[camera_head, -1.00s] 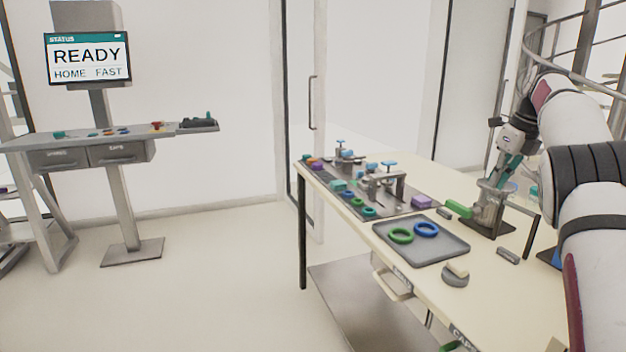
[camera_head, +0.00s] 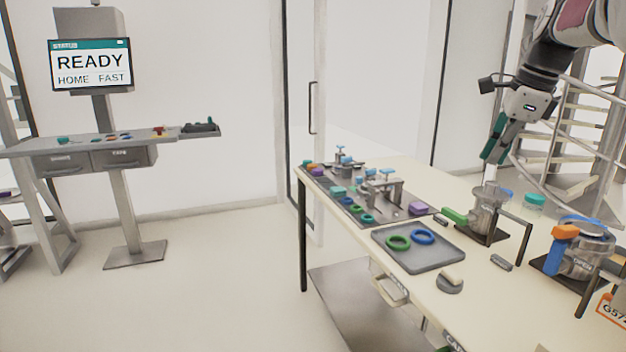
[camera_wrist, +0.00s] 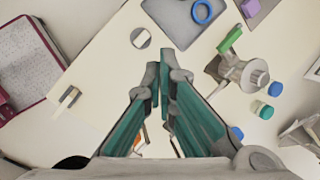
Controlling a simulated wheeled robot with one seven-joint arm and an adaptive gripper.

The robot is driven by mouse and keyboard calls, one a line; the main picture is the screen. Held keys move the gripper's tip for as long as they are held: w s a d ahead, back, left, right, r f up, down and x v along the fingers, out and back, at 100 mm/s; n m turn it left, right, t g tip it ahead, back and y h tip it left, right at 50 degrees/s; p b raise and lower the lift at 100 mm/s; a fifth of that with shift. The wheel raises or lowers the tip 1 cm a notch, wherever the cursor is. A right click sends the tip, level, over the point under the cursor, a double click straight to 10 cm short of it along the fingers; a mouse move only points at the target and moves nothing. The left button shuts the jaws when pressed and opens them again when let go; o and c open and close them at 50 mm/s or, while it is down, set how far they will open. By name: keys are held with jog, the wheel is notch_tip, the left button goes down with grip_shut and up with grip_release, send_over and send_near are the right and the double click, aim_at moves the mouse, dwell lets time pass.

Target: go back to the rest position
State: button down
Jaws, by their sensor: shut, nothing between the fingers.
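My gripper (camera_head: 489,160) is in the air above the right part of the table, with its teal fingers pointing down. In the wrist view my gripper (camera_wrist: 160,68) shows its fingertips together, with nothing between them. Below it on the table stands a grey metal fixture (camera_head: 487,213) with a green handle. That fixture also shows in the wrist view (camera_wrist: 240,76), to the right of the fingertips and apart from them.
The table (camera_head: 458,290) holds a grey tray (camera_head: 437,257) with a green and a blue ring. A metal pot-like fixture (camera_head: 583,262) with an orange handle stands at right. A screen (camera_head: 91,63) reads READY, HOME, FAST. The floor at left is open.

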jog(key=s+a+r+n+p, duration=0.1)
jog(key=s+a+n, duration=0.3)
jog(key=s, duration=0.3)
jog(key=s+a+n+p, duration=0.1)
jog(key=s+a+n, duration=0.3)
jog(key=s, duration=0.3)
jog(key=s+a+r+n+p, duration=0.15)
jog(key=s+a+n, duration=0.25)
jog(key=s, duration=0.4)
jog(key=s+a+f+n+p, duration=0.1)
jog(key=s+a+f+n, duration=0.1)
jog(key=s+f+n, duration=0.3)
jog(key=s+a+f+n+h+p, duration=0.1)
jog(key=s+f+n, duration=0.3)
jog(key=s, duration=0.7)
jog(key=shift+s+a+f+n+p, duration=0.3)
jog(key=shift+a+f+n+p, duration=0.1)
jog(key=shift+a+n, duration=0.35)
